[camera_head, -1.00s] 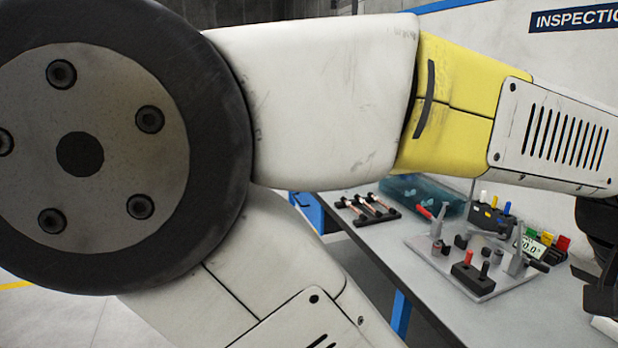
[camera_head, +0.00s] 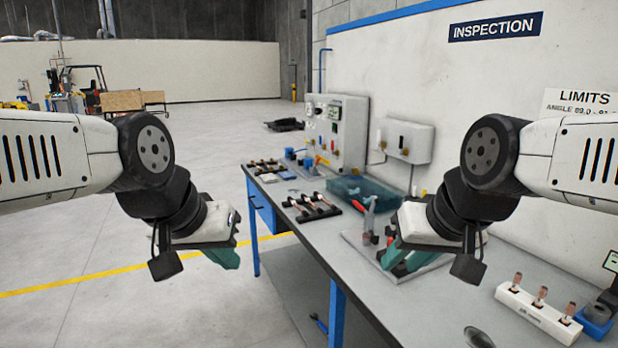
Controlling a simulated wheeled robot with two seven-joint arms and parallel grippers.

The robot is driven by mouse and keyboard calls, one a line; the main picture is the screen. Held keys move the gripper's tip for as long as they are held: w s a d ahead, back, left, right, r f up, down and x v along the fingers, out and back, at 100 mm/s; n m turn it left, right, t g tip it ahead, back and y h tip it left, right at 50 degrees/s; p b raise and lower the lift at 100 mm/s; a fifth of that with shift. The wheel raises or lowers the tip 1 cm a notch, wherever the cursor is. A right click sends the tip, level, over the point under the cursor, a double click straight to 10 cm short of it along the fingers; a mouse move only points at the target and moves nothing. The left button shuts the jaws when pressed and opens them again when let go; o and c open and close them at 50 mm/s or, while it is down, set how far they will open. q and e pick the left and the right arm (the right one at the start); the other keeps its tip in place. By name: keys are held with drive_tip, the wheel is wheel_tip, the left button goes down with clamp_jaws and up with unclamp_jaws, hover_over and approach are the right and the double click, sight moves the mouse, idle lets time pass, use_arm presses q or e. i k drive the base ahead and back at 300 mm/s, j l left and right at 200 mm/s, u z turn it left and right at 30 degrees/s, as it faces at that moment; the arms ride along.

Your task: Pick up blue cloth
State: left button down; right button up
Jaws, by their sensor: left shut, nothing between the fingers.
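I cannot clearly make out a blue cloth; small pale blue patches (camera_head: 286,175) lie on the workbench near its far end, too small to identify. A translucent teal bin (camera_head: 352,193) stands on the bench against the wall, and its contents are unclear. My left gripper (camera_head: 226,258) has teal fingers, is shut and empty, and hangs over open floor left of the bench. My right gripper (camera_head: 396,262) hangs in front of a fixture plate on the bench; its fingers are partly hidden, so its opening is unclear.
The grey workbench (camera_head: 345,270) runs along the inspection wall.

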sight(287, 175)
drive_tip(key=z, duration=1)
drive_tip(key=u, duration=1.2)
drive_tip(key=i+j+z, duration=0.3)
drive_tip(key=i+j, duration=0.85)
drive_tip(key=i, duration=0.4)
drive_tip(key=i+j+z, duration=0.25)
drive_tip(key=i+j, duration=1.2)
